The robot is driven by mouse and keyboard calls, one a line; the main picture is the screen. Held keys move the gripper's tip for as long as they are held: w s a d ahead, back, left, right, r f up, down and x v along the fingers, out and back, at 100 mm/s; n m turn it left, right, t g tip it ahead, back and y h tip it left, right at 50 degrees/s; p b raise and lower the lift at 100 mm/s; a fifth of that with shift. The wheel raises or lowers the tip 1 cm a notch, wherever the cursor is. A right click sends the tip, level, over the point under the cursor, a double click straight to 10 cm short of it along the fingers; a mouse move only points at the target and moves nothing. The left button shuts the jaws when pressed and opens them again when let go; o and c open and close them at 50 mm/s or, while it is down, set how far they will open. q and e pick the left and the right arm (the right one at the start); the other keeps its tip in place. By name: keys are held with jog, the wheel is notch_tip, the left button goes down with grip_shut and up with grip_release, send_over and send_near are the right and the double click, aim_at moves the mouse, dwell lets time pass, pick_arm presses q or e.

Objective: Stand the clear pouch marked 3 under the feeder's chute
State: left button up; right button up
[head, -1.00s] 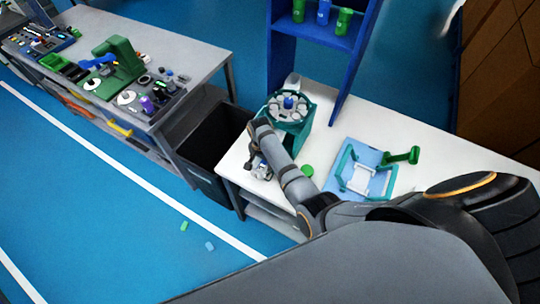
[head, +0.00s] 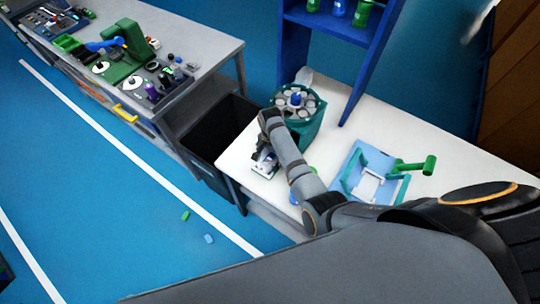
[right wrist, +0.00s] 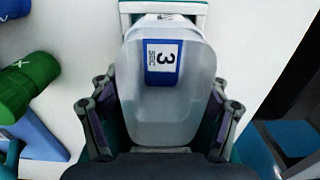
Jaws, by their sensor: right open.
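The clear pouch marked 3 (right wrist: 163,104) stands between the fingers of my right gripper (right wrist: 160,118) in the right wrist view. It has a blue label with a black 3 on white. The fingers are open, one on each side of it; I cannot tell whether they touch it. A white and teal part, perhaps the chute (right wrist: 163,8), is right behind the pouch's top edge. In the head view the teal feeder (head: 297,108) with its round top stands on the white table, and my right gripper (head: 264,162) is at its front left. My left gripper is not in view.
A light blue tray with a teal frame (head: 352,172) and green handle is right on the white table (head: 345,122). A green cylinder (right wrist: 28,85) lies left of the gripper. A black bin (head: 222,135) stands beside the table. A blue shelf (head: 335,40) rises behind.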

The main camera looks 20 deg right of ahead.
aim_at(270, 154)
jog(key=shift+a+r+p, duration=0.15)
jog(key=shift+r+p, duration=0.3)
jog(key=shift+r, duration=0.1)
notch_tip(270, 154, up, 7)
jog(key=p, duration=0.7)
jog(key=shift+f, duration=0.15)
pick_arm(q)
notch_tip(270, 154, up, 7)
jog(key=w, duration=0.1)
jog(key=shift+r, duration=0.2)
pick_arm(e)
notch_tip(270, 154, up, 4)
jog(key=shift+r, duration=0.2)
